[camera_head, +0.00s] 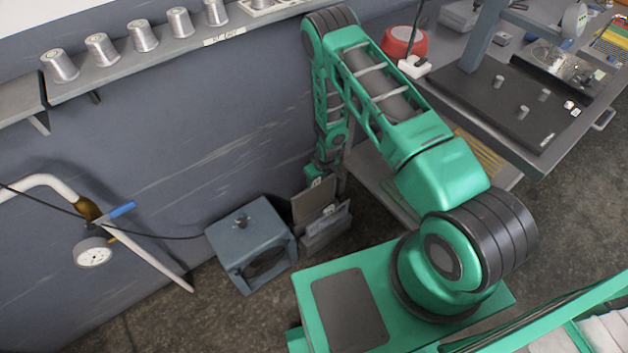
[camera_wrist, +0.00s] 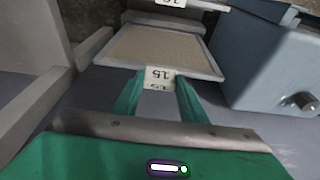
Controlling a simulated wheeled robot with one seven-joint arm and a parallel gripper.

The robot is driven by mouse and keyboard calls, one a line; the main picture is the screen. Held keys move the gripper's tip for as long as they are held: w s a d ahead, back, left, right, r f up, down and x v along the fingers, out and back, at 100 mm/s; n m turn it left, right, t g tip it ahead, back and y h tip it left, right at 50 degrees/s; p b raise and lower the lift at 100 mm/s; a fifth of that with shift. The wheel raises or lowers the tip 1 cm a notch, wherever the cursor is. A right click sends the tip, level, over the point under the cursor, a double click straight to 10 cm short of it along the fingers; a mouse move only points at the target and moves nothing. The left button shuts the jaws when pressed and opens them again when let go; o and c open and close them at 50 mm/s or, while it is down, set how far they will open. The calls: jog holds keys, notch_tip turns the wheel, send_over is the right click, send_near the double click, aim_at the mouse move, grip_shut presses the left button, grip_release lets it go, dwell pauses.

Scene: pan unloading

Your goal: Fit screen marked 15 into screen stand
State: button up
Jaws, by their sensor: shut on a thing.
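The screen marked 15 (camera_wrist: 160,48) has a pale frame and beige mesh, with its white tag facing the wrist camera. My gripper (camera_wrist: 158,82) is shut on the tag end of this screen, one green finger on each side. In the head view my gripper (camera_head: 318,178) is low by the wall, above a brownish panel (camera_head: 308,204) that looks like the held screen. The grey screen stand (camera_head: 322,240) is just below it on the floor. I cannot tell whether the screen is seated in a slot or only close to it.
A blue-grey machine (camera_head: 250,240) stands close to the left of the stand; its side also shows in the wrist view (camera_wrist: 265,55). Another tagged piece (camera_wrist: 175,3) shows at the top of the wrist view. A workbench (camera_head: 520,115) is at right. A gauge (camera_head: 93,252) hangs at left.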

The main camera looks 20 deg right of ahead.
aim_at(315, 192)
jog(key=shift+f, duration=4.8)
dwell(3.2)
